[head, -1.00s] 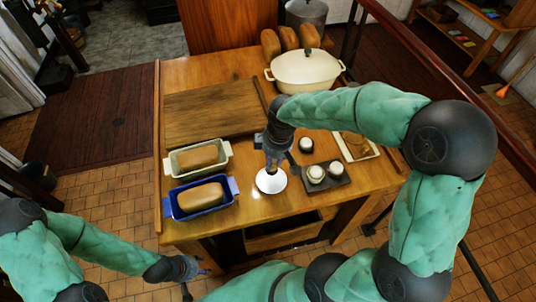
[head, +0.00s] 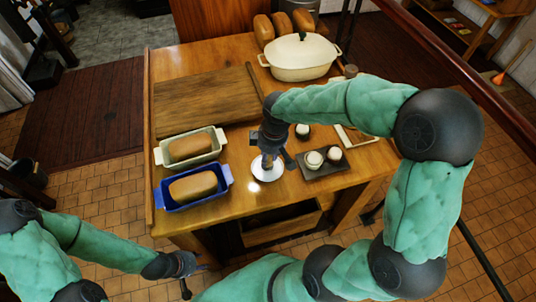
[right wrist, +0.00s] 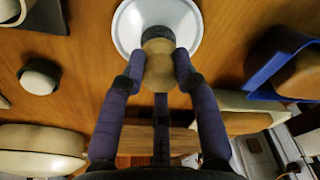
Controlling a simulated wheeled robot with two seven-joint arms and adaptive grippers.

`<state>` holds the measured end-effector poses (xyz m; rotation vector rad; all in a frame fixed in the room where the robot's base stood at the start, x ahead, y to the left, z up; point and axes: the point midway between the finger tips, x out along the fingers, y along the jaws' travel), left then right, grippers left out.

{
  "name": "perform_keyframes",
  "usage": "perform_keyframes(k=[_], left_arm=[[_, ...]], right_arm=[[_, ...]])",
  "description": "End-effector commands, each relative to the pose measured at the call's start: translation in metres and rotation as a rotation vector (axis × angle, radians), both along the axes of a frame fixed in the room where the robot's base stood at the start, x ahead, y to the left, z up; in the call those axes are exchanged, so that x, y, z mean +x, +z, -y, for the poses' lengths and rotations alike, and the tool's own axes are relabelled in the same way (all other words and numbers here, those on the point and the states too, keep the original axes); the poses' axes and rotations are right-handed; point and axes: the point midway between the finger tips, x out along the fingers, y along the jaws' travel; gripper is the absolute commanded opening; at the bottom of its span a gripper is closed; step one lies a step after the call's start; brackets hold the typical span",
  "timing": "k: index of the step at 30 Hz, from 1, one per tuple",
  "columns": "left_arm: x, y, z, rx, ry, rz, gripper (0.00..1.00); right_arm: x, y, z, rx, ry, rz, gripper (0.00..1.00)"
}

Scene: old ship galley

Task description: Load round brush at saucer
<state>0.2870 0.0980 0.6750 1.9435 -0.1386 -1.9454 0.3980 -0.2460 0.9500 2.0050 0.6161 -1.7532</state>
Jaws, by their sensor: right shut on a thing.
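The white saucer (head: 262,176) lies on the wooden table near its front edge. It also shows at the top of the right wrist view (right wrist: 128,30). My right gripper (head: 269,160) points down over the saucer and is shut on the round brush (right wrist: 158,66). The brush has a pale wooden handle between the fingers and a dark end over the saucer's middle; I cannot tell whether it touches the saucer. In the head view the gripper largely hides the brush. My left gripper (head: 190,267) hangs in front of the table, away from the saucer; its jaw state is unclear.
A blue loaf pan (head: 226,178) and a cream loaf pan (head: 160,154) stand left of the saucer. A dark tray (head: 326,171) with two small pots is at right, a third pot (head: 302,131) behind. A cutting board (head: 200,105) and cream casserole (head: 300,60) stand further back.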

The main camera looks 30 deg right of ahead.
Motion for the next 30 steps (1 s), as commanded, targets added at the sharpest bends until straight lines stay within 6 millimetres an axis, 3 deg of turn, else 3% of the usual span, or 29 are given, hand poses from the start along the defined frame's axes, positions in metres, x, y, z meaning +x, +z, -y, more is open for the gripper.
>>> perform_keyframes(k=[30], left_arm=[[0.0001,-0.0042,0.0000,0.000,0.000,0.000,0.40]], right_arm=[[-0.0001,-0.0063,0.0000,0.000,0.000,0.000,0.05]])
